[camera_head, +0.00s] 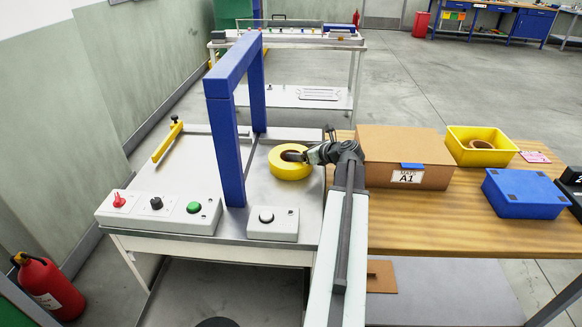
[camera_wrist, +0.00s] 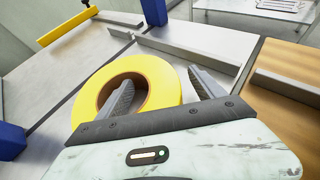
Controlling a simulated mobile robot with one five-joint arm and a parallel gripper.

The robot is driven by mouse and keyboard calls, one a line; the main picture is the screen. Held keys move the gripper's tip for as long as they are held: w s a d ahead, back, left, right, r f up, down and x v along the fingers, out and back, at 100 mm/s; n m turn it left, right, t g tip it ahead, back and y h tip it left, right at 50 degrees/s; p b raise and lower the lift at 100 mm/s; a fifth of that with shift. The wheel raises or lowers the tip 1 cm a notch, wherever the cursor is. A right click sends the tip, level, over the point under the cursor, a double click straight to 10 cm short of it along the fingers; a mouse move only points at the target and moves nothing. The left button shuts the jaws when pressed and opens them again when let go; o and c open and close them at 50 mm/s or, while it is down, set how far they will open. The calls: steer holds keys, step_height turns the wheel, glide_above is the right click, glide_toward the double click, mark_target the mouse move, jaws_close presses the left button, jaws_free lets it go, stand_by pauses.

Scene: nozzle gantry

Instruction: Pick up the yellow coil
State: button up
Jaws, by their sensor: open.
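The yellow coil (camera_head: 286,164) is a thick ring lying flat on the grey metal table, just right of the blue gantry frame (camera_head: 229,150). In the wrist view the coil (camera_wrist: 159,75) fills the middle, with its brown inner wall showing. My gripper (camera_head: 303,156) is at the coil's right side in the head view. In the wrist view my gripper (camera_wrist: 162,87) is open, one finger over the coil's hole and the other beyond its right outer side. The coil's right wall lies between the fingers. I cannot tell whether either finger touches it.
A cardboard box (camera_head: 403,160) labelled A1 stands on the wooden table to the right. A yellow bin (camera_head: 468,133) and a blue case (camera_head: 522,195) are farther right. Control boxes with buttons (camera_head: 160,211) line the table's front. A low metal rail (camera_wrist: 190,48) runs behind the coil.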

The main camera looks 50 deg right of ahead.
jaws_close()
steer(key=shift+r, duration=0.1)
step_height(320, 180, up, 10)
steer(key=p, duration=1)
